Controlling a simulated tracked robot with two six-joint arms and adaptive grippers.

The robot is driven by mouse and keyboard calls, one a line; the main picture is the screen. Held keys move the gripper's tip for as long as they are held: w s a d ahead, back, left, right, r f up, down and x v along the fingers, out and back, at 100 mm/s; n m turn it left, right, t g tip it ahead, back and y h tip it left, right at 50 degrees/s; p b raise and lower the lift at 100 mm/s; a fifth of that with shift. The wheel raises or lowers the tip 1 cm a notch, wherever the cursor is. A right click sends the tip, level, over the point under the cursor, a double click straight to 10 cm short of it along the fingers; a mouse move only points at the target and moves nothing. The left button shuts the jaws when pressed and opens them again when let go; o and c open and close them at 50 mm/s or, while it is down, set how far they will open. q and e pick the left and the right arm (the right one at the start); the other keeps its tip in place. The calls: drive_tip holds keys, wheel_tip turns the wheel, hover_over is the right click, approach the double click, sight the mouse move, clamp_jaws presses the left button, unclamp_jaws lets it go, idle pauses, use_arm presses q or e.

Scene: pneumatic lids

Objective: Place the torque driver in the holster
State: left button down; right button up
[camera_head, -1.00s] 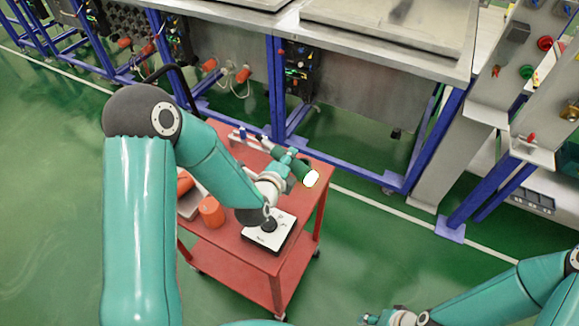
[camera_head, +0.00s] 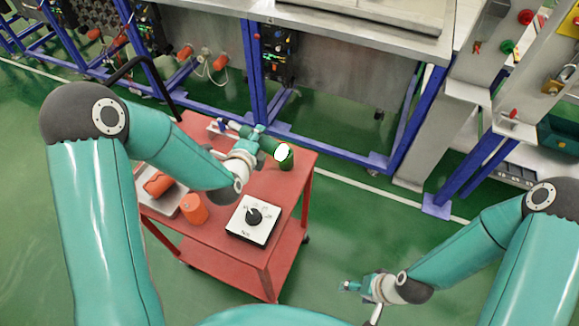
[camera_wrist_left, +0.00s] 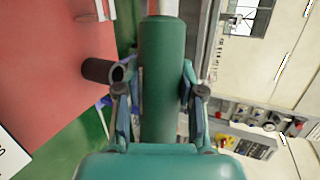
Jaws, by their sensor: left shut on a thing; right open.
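In the left wrist view the driver's green body (camera_wrist_left: 160,75) runs up between the two fingers of my left gripper (camera_wrist_left: 157,92). A dark open-mouthed tube, seemingly the holster (camera_wrist_left: 97,71), stands at the cart's edge, beside the driver and apart from it. My right gripper (camera_head: 352,286) is open and empty, off the cart.
The red cart (camera_head: 200,238) carries a white box with a black dial (camera_head: 243,231), an orange cylinder (camera_head: 193,208) and a grey tray (camera_head: 178,190) with an orange item. A steel bench (camera_head: 340,42) on blue legs stands behind. Green floor lies free right of the cart.

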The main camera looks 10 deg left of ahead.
use_arm(q)
drive_tip(key=w+d+r+n+h+b, duration=0.2)
drive_tip(key=w+d+r+n+b, duration=0.15)
drive_tip(key=r+n, duration=0.4)
drive_tip(key=w+d+r+n+h+b, duration=0.3)
drive_tip(key=r+n+b, duration=0.2)
drive_tip(key=r+n, duration=0.25)
wheel_tip(320, 180, down, 20)
drive_tip(key=p, duration=0.2)
drive_tip(key=shift+a+f+g+y+p, duration=0.25)
drive_tip(key=shift+g+y+p, duration=0.05)
drive_tip(key=shift+p, duration=0.1)
drive_tip(key=c, duration=0.7)
unclamp_jaws()
drive_tip(key=shift+s+f, duration=0.15)
drive_tip(key=shift+s, duration=0.05)
drive_tip(key=b+v, duration=0.2)
drive_tip(key=v, duration=1)
drive_tip(key=shift+b, duration=0.4)
